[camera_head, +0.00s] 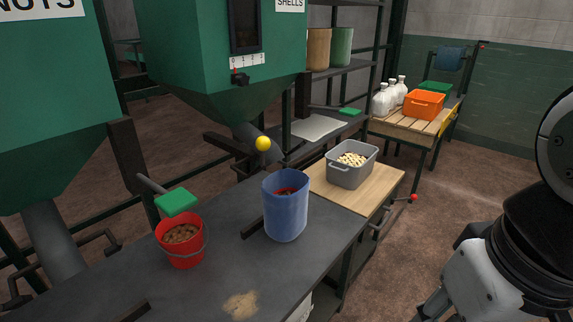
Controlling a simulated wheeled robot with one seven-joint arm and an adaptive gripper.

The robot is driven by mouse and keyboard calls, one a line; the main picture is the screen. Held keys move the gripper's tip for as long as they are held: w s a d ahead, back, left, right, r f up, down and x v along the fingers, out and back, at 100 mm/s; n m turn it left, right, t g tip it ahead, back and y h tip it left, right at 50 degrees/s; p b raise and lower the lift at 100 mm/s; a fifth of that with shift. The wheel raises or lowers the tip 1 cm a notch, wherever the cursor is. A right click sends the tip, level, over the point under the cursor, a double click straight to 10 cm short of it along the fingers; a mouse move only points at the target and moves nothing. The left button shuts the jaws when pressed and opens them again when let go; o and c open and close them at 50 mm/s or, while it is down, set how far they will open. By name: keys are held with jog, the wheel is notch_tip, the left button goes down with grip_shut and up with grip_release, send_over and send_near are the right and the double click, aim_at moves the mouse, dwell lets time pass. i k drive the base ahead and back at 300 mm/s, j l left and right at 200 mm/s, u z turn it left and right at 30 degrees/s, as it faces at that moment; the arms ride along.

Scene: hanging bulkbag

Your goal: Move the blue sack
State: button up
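The blue sack (286,212) stands upright and open-topped on the dark workbench (228,268), near the middle of the view. Something dark red shows inside its mouth; I cannot tell what it is. A yellow ball (263,143) shows above and behind the sack, near the chute of the green hopper. At the right edge, parts of my own arm show. My gripper is not clearly in view, so its fingers and whether it holds anything cannot be seen.
A red bucket (182,244) of brown contents stands left of the sack. A grey tub (352,167) of pale pieces sits on a wooden board (386,183) to the right. Green hoppers (205,50) stand behind. An orange crate (424,103) and white bottles (384,98) stand on a far table.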

aim_at(286, 202)
jog(key=i+l+u, duration=0.1)
jog(key=l, duration=0.45)
jog(key=i+l+u, duration=0.15)
jog(key=l, duration=0.4)
jog(key=l+u, duration=0.1)
jog(key=l, duration=0.5)
